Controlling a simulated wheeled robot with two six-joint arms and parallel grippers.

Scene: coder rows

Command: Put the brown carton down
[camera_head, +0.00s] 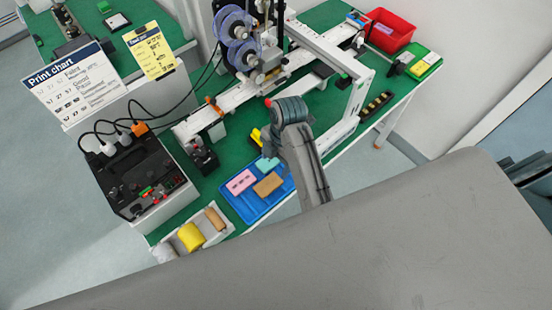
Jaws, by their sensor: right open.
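The brown carton (268,185) lies flat in the blue tray (252,214), on its right side. A pink carton (241,182) lies to its left and a teal one (267,163) just above it in the picture. My right gripper (268,150) is over the back of the tray, near the teal carton and apart from the brown one. It is open, small and partly hidden by my own wrist. My left gripper is not in view.
A machine with blue reels (237,40) and a white frame stands behind the tray. A black control box (146,176) is left. A white bin with rolls (190,236) is in front. A red bin (388,30) is at the far right. Green table is bare left of the tray.

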